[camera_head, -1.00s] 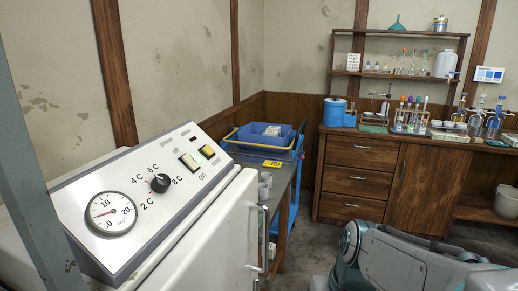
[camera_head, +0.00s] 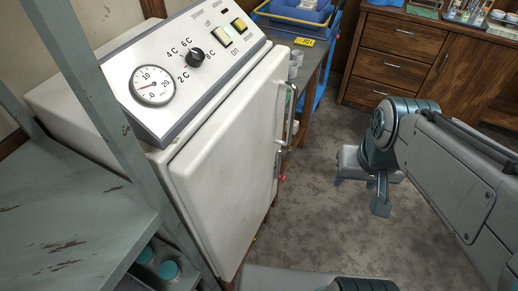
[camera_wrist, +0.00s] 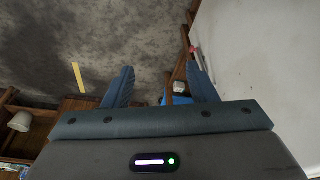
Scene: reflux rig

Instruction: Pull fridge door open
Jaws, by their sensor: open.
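The white fridge stands at the left in the head view. Its door (camera_head: 225,160) looks shut against the body. A metal bar handle (camera_head: 289,115) runs upright along the door's right edge. My gripper (camera_head: 362,186) is out over the floor, right of the handle and apart from it. In the wrist view my gripper (camera_wrist: 158,76) is open, with nothing between its two fingers. The white door (camera_wrist: 262,60) fills the right side of the wrist view, beside the right finger. The handle is not clear there.
A sloped control panel (camera_head: 185,62) with dial and knob tops the fridge. A grey-green shelf frame (camera_head: 75,205) stands close at left. A side table (camera_head: 312,58) with cups and a blue tray is behind the fridge. Wooden drawers (camera_head: 400,45) stand at the back. The floor (camera_head: 320,215) between is clear.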

